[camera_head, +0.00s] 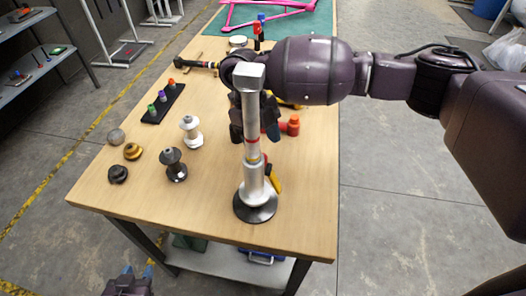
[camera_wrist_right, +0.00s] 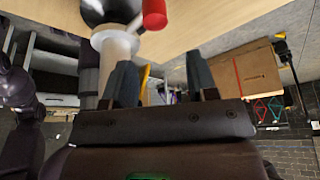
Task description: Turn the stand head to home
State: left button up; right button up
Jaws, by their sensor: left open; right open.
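My left gripper (camera_head: 134,275) is open, low beside the table's front edge.
An orange-red knobbed piece (camera_head: 292,126) lies right of the post. White (camera_head: 190,131) and dark (camera_head: 173,165) spools, small knobs (camera_head: 132,151) and a black strip with coloured pegs (camera_head: 164,103) are on the left. The table's (camera_head: 310,205) front right is clear.

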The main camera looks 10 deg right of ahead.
notch_tip(320, 180, up, 14)
dwell(0.4)
dwell(0.3)
